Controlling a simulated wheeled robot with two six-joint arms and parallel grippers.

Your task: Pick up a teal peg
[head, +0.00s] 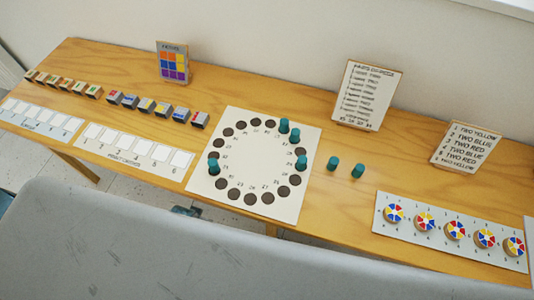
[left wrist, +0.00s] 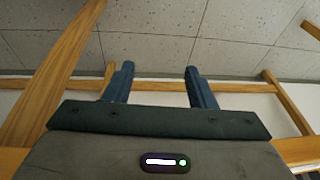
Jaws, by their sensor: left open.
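Two teal pegs stand on the bare wood right of the white board (head: 238,205), one at the left (head: 333,163) and one at the right (head: 358,171). Several more teal pegs stand on the board's ring of dark round spots: two at the upper right (head: 284,126) (head: 295,135), one at the right (head: 301,163) and one at the left (head: 213,166). My left gripper (left wrist: 158,72) shows in the left wrist view, open with nothing between its fingers. No peg shows in that view. My right gripper is not in view.
The long wooden table (head: 345,215) stands against a wall. Small blocks (head: 147,105), numbered card strips (head: 135,150), a strip with coloured discs (head: 455,231) and upright signs (head: 367,95) stand on it. A grey surface (head: 200,250) fills the near foreground. Wooden beams (left wrist: 60,65) surround my left gripper.

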